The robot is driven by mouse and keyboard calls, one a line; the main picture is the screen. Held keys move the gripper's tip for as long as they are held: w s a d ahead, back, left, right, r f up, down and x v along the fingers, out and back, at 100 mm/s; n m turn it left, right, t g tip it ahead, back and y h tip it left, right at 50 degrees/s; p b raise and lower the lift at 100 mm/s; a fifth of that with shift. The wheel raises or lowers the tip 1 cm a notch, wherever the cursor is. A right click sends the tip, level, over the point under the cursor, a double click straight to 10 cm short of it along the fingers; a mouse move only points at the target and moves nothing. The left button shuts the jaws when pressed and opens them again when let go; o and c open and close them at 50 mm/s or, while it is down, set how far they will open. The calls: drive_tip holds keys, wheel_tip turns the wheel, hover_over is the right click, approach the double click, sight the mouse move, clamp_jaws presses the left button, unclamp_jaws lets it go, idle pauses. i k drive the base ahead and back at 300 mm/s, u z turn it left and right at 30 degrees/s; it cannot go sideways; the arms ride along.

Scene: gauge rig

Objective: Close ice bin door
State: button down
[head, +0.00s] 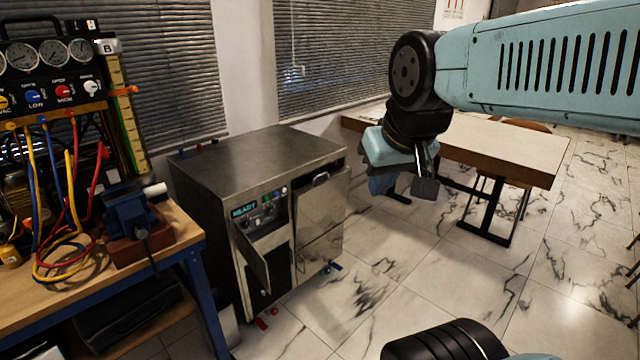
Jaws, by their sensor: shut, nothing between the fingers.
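A steel ice machine (262,155) stands on the floor left of centre, with a lit display and knobs on its front. A narrow panel (252,258) below the display stands swung open. My gripper (425,187) is shut and empty, pointing down in the air to the right of the machine, apart from both doors.
A workbench (180,230) with a blue vise (130,212), gauges and coloured hoses stands at the left. A wooden-edged table (510,150) is behind my arm at the right. Open marble floor (380,285) lies in front and right of the machine. Small red and blue items lie near its base.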

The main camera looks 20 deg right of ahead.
sight(319, 205)
drive_tip(key=z, duration=0.3)
drive_tip(key=i, duration=1.35)
drive_tip(key=u, duration=0.6)
